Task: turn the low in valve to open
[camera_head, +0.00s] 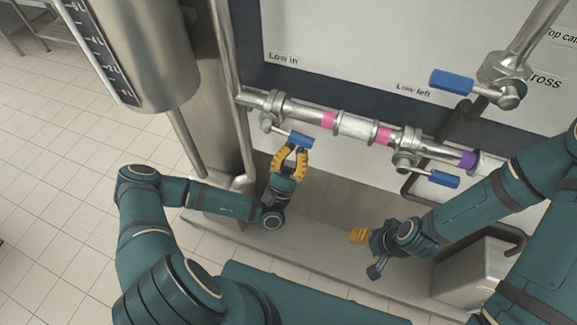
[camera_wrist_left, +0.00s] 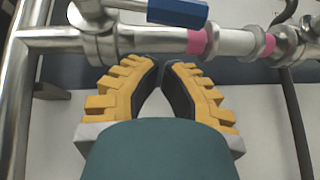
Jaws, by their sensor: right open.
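The low in valve (camera_head: 268,118) sits on the horizontal steel pipe, below the "Low in" label. Its blue handle (camera_head: 300,139) points right and slightly down. In the left wrist view, the blue handle (camera_wrist_left: 178,12) is at the top edge, partly cut off. My left gripper (camera_head: 293,150), with yellow fingers, is just below the handle. In the left wrist view its fingertips (camera_wrist_left: 160,64) lean close together, short of the handle; nothing shows between them. How far they are apart is unclear. My right gripper (camera_head: 358,236) is low at the right, away from the valve, open.
The low left valve handle (camera_head: 444,179) hangs farther right on the same pipe. Another blue handle (camera_head: 452,81) is on the upright pipe at upper right. Pink bands mark the pipe. A steel cylinder with a scale (camera_head: 140,50) stands at left. A grey box (camera_head: 478,272) is at lower right.

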